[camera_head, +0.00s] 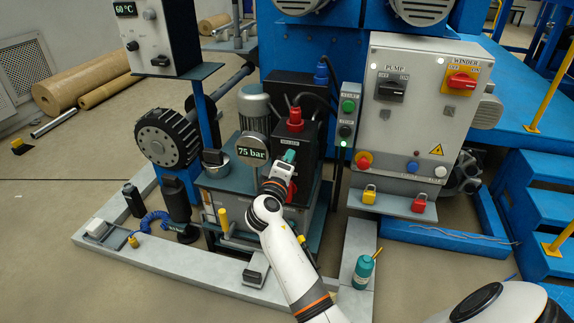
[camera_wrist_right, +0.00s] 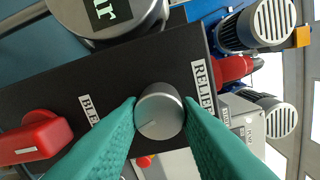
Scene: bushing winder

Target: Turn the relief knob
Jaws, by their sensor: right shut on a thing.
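The relief knob (camera_wrist_right: 159,111) is a round silver-grey knob on a black panel, beside a white "RELIEF" label, in the right wrist view. My right gripper (camera_wrist_right: 159,115) has its two green fingers on either side of the knob, shut on it. In the head view my right gripper (camera_head: 288,158) is at the front of the black valve block (camera_head: 294,137), and the knob is hidden behind it. My left gripper does not show in the head view.
A gauge reading 75 bar (camera_head: 252,153) is just left of the gripper. A red handle (camera_wrist_right: 38,142) is on the same panel. The control cabinet (camera_head: 418,125) with PUMP and WINDER switches stands to the right. A teal bottle (camera_head: 363,270) stands on the plinth in front.

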